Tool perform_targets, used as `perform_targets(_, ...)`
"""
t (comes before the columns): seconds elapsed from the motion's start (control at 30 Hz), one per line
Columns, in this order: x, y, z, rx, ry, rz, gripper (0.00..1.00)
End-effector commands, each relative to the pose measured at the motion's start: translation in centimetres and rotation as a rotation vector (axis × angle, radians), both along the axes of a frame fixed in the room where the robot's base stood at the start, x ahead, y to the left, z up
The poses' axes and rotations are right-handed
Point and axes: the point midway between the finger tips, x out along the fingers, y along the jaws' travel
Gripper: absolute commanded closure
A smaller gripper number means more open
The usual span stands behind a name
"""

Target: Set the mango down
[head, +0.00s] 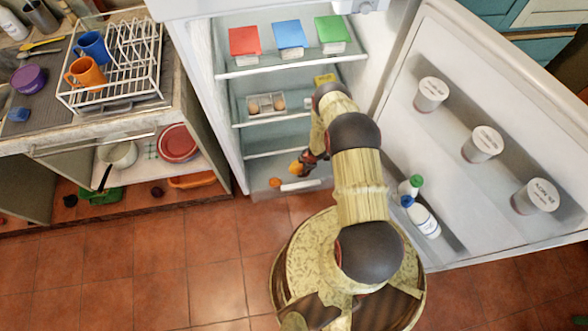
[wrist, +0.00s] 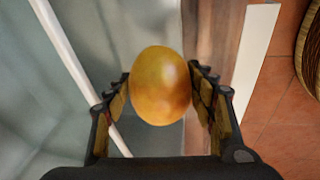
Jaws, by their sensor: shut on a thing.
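The mango (wrist: 160,85) is a smooth yellow-orange oval between the two fingers of my gripper (wrist: 160,95) in the wrist view. The dark fingers with tan pads are shut on it from both sides. In the head view my gripper (head: 302,163) is low at the open fridge front, near the bottom section, with an orange-yellow patch at its tip. My arm covers part of the fridge's right side. Whether the mango touches anything below is hard to tell.
A small orange round thing (head: 275,182) lies at the fridge's bottom front edge. An egg tray (head: 266,105) is on the middle shelf; red (head: 244,41), blue (head: 289,38) and green (head: 331,33) boxes stand above. The open door (head: 455,155) on the right holds white tubs and bottles.

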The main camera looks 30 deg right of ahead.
Motion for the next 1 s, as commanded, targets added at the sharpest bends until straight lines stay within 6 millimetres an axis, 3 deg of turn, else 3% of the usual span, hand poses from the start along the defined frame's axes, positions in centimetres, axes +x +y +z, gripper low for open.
perform_targets(0.03, -0.1, 0.1, -1.9, 0.0, 0.001, 0.001, 0.87)
perform_targets(0.1, 0.0, 0.0, -3.6, 0.0, 0.0, 0.001, 0.87)
perform_targets(0.4, 0.1, 0.0, -9.7, 0.0, -0.002, 0.002, 0.87)
perform_targets(0.63, 1.2, -0.3, -10.0, -0.001, -0.003, 0.002, 0.87)
perform_targets(0.87, 3.9, -1.1, -10.3, -0.001, -0.004, 0.003, 0.87)
perform_targets(1.0, 3.9, -1.1, -11.2, 0.0, 0.0, 0.001, 0.87)
